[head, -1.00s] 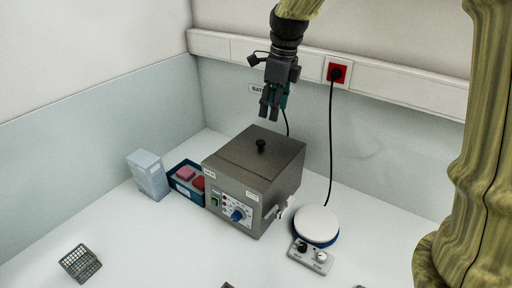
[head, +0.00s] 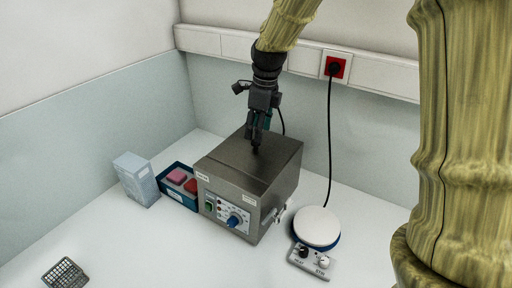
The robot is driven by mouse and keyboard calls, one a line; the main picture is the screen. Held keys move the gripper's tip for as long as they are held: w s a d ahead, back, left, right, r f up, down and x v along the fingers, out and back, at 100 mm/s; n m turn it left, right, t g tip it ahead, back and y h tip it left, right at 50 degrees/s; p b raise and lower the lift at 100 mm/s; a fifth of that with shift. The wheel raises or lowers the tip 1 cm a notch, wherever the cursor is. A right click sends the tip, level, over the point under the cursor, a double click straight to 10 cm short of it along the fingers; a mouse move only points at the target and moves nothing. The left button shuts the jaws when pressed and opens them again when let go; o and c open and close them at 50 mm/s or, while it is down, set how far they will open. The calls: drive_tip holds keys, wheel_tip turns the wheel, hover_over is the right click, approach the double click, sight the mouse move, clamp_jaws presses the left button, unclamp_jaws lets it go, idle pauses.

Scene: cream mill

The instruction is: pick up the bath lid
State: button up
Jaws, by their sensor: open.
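The bath lid (head: 228,159) is the flat grey metal top of the box-shaped water bath (head: 227,205), and it lies closed on it. Its dark knob is at the middle of the lid, largely hidden by my fingers. My gripper (head: 256,144) points down over the lid with its fingertips at the knob. It is open. I cannot tell whether the fingers touch the knob.
A blue tray (head: 174,194) with pink and red blocks and a pale box (head: 137,180) stand left of the bath. A hotplate stirrer (head: 317,228) stands close on its right. A wire rack (head: 65,273) lies front left. The front bench is clear.

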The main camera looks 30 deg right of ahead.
sight(256, 145)
drive_tip(key=shift+s+f, duration=0.1)
drive_tip(key=shift+a+f+p, duration=0.1)
drive_tip(key=shift+f+p, duration=0.25)
drive_tip(key=shift+p, duration=0.15)
drive_tip(key=f, duration=0.1)
drive_tip(key=w+f+p, duration=0.1)
drive_tip(key=f, duration=0.1)
drive_tip(key=shift+f+p, duration=0.3)
drive_tip(key=shift+f, duration=0.3)
drive_tip(key=c, duration=1.1)
